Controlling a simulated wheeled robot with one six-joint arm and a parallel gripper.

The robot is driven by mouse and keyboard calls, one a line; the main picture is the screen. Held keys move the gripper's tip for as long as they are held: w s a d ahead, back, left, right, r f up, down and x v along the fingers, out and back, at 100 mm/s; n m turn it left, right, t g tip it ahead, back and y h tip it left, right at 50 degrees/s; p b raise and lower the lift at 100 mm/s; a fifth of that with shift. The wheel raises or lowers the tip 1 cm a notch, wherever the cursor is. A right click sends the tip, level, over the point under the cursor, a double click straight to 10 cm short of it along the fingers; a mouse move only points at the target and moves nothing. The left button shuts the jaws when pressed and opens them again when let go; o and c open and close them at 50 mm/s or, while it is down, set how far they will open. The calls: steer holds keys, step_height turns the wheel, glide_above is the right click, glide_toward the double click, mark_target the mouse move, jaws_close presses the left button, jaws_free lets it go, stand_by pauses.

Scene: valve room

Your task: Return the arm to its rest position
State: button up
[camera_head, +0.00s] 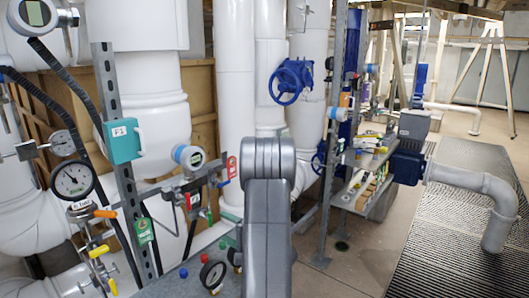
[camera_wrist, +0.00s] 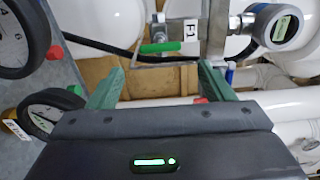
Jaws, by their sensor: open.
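My gripper shows in the wrist view (camera_wrist: 160,82) as two green fingers set wide apart. It is open, and no object is seen between the fingers. Behind them are a brown wooden panel (camera_wrist: 91,75) and white pipes. In the head view my grey arm rises at the lower middle, with its rounded joint in front of the pipes. The gripper itself cannot be made out in the head view.
A dial gauge (camera_head: 73,180), a teal box (camera_head: 122,140) and a digital gauge (camera_head: 189,157) stand left of my arm. A blue handwheel (camera_head: 291,81) is behind it. A cluttered shelf (camera_head: 345,200) stands right. In the wrist view, a green bar (camera_wrist: 160,47) lies beyond the fingers.

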mark_target(211, 219)
steer(key=v, duration=0.6)
steer(key=p+x, duration=0.2)
steer(key=x, duration=1.2)
steer(key=shift+a+r, duration=0.15)
steer(key=shift+w+f+n+b, duration=0.1)
steer(key=shift+f+n+b, duration=0.15)
steer(key=shift+n+b, duration=0.15)
steer(key=shift+r+n+b, duration=0.1)
steer(key=shift+n+b, duration=0.2)
steer(key=shift+n, duration=0.5)
steer(key=n+b, duration=0.2)
steer(key=n, duration=0.4)
steer(key=shift+r+n, duration=0.15)
steer(key=shift+n, duration=0.25)
steer(key=n, duration=0.5)
steer(key=shift+r+b, duration=0.1)
steer(key=shift+b, duration=0.2)
steer(key=shift+s+a+n, duration=0.1)
steer(key=shift+n, duration=0.85)
steer(key=shift+s+n, duration=0.15)
steer(key=shift+n, duration=0.8)
